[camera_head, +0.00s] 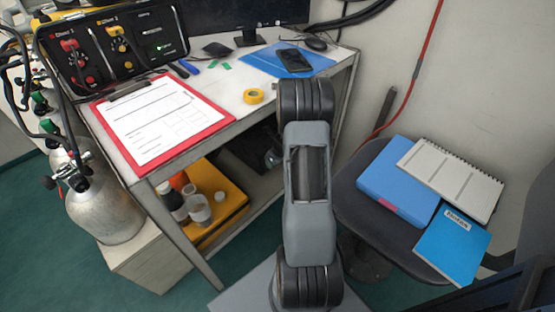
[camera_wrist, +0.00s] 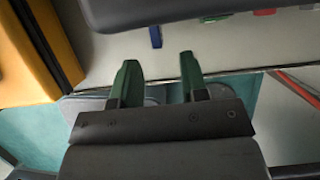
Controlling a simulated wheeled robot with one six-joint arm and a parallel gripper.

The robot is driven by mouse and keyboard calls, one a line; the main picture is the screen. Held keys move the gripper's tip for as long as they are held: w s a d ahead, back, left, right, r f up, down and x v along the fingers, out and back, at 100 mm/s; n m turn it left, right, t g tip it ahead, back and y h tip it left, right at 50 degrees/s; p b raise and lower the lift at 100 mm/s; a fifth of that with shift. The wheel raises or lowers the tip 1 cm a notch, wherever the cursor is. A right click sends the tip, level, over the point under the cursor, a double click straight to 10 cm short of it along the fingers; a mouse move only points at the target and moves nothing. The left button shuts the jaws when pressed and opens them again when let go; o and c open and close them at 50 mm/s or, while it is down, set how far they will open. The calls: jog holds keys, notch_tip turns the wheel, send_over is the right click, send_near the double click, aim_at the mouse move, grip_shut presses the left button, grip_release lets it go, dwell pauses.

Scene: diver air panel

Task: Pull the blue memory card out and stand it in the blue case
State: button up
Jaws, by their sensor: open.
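In the wrist view, a small narrow blue piece (camera_wrist: 155,37), perhaps the blue memory card, sticks out below a dark rounded body (camera_wrist: 170,10). My gripper (camera_wrist: 158,62) has two green-tipped fingers, spread apart and empty. The blue piece is beyond the gap between the fingertips, apart from both. A green piece (camera_wrist: 216,18) and a red piece (camera_wrist: 265,12) show to its right. In the head view, my arm hides the gripper.
The table (camera_head: 232,82) holds a red clipboard (camera_head: 210,103), yellow tape (camera_head: 254,96), a dark gadget (camera_head: 217,48), a blue mat (camera_head: 262,62) with a phone (camera_head: 295,60) and the black air panel (camera_head: 115,45). A notebook (camera_head: 455,180) and a blue booklet (camera_head: 452,247) lie on the chair.

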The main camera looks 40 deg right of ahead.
jog(key=shift+b+x, duration=0.55)
jog(key=shift+x, duration=1.3)
grip_shut()
jog(key=shift+s+d+b, duration=0.2)
jog(key=shift+s+b, duration=0.6)
jog(key=shift+s, duration=0.9)
